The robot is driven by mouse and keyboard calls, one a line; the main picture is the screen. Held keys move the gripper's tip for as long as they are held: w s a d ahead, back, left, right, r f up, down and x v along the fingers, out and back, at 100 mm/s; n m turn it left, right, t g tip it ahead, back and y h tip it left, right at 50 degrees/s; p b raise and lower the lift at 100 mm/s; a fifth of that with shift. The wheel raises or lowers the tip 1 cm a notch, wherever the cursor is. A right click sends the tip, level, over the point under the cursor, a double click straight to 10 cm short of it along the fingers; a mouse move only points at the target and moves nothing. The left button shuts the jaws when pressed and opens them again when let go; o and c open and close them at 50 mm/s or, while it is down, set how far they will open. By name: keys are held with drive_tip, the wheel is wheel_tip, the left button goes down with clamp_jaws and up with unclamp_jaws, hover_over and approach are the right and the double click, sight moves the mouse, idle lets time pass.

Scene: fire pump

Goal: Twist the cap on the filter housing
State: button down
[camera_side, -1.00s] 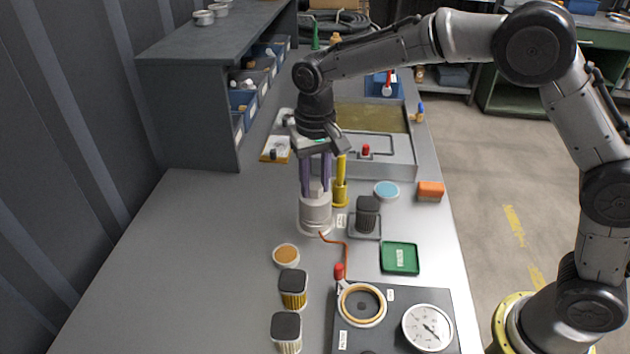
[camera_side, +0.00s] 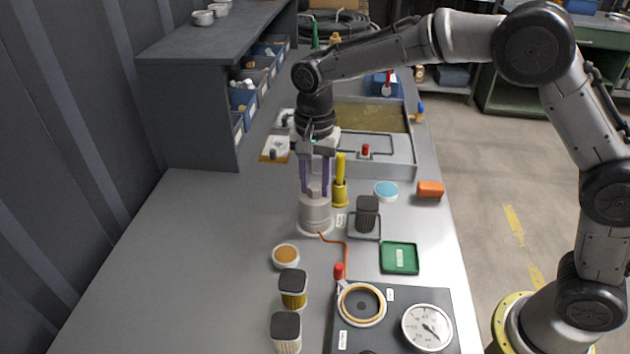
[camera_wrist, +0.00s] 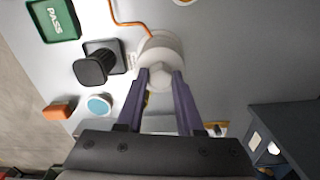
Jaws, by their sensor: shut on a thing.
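The filter housing (camera_side: 315,217) is a light grey cylinder standing on the bench in the side view. Its pale cap (camera_wrist: 159,75) has a raised faceted knob and shows between the fingers in the wrist view. My gripper (camera_side: 315,192) points straight down over the housing, with its two purple fingers shut on the cap's knob, one on each side. The housing stands upright, and its body is partly hidden below the cap in the wrist view.
A yellow post (camera_side: 340,182) stands close behind the housing to the right. A dark filter on a stand (camera_side: 367,214), a green tray (camera_side: 400,258) and a gauge panel (camera_side: 395,300) are nearby. The bench to the left is clear.

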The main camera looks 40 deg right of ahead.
drive_tip(key=shift+r+m, duration=0.1)
drive_tip(key=shift+m, duration=0.5)
drive_tip(key=m, duration=0.5)
drive_tip(key=shift+m, duration=0.3)
drive_tip(key=shift+c, duration=1.1)
unclamp_jaws()
drive_tip(key=shift+r, duration=3.4)
